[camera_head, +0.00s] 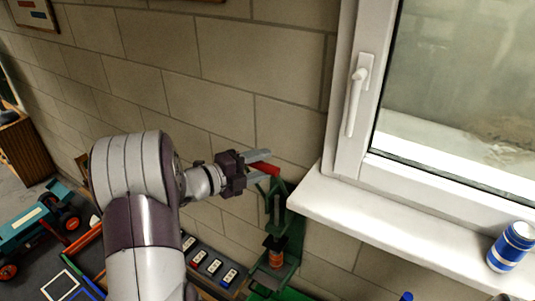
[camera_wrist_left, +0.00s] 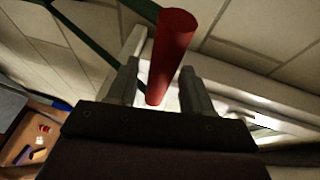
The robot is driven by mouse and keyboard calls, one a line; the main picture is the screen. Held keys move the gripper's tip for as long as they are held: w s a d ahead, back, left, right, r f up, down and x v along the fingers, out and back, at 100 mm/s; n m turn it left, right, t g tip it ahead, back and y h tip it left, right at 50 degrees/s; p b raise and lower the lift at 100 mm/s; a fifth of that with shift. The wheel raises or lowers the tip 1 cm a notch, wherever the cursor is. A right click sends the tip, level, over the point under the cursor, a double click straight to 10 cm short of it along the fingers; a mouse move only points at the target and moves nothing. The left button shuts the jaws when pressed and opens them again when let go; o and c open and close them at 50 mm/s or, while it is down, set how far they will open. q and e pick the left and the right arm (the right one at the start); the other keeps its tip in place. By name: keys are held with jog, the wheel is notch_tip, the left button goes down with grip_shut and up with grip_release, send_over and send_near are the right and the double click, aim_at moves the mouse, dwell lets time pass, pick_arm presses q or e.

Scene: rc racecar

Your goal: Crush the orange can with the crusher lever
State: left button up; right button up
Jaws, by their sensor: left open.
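The green can crusher (camera_head: 294,232) is fixed against the brick wall below the window's left side. Its lever ends in a red handle (camera_head: 264,168), at the top of the crusher; the handle also shows in the left wrist view (camera_wrist_left: 172,50). The orange can (camera_head: 276,257) stands upright low in the crusher, with a dark band near its top. My left gripper (camera_head: 267,163) is open at the red handle. In the left wrist view its fingers (camera_wrist_left: 160,80) are on both sides of the handle, with gaps visible. My right gripper is not in view.
A white windowsill (camera_head: 375,215) juts out to the right of the crusher, with a blue can (camera_head: 511,247) on it. A bench with a row of switches (camera_head: 210,264) lies left of the crusher. A blue toy vehicle (camera_head: 38,226) is at far left.

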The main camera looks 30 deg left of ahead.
pick_arm(q)
jog(key=shift+w+d, duration=0.3)
jog(key=shift+w, duration=0.3)
jog(key=shift+w+a+f+p, duration=0.1)
jog(key=shift+w+f+p, duration=0.15)
jog(key=shift+w+p, duration=0.1)
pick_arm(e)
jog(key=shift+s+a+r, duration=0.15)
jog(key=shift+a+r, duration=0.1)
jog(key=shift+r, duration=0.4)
pick_arm(q)
jog(key=shift+d, duration=0.2)
